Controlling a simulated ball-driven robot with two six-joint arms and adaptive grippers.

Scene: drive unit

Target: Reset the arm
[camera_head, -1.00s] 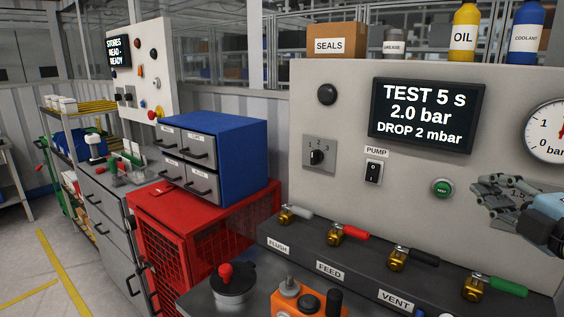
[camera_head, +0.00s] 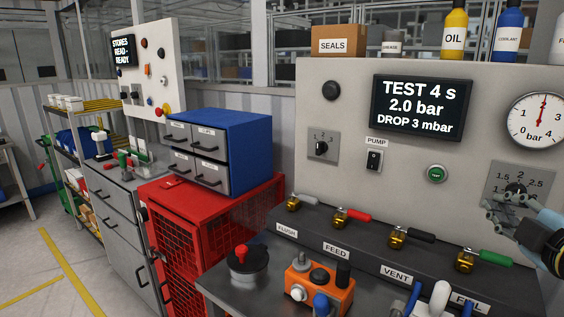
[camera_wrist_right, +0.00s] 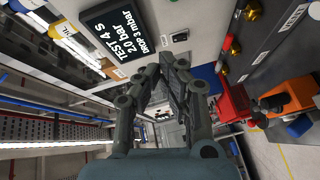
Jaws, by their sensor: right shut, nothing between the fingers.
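My right gripper (camera_head: 500,212) is at the right edge of the head view, in front of the grey test panel (camera_head: 340,165) and near its lower-right dial (camera_head: 516,188). It is shut and empty; its fingers also show in the right wrist view (camera_wrist_right: 163,65). It is above the row of valves and touches nothing that I can see. The panel screen (camera_head: 421,104) reads TEST 4 s, 2.0 bar, DROP 3 mbar. The gauge (camera_head: 539,120) has its needle pointing up. My left gripper is not in view.
Valves with white, red (camera_head: 354,215), black and green (camera_head: 488,257) handles line the dark ledge. An orange unit (camera_head: 326,290) and a black pot with a red knob (camera_head: 247,264) stand on the bench. A blue drawer box (camera_head: 240,150) sits on a red cabinet (camera_head: 230,225).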

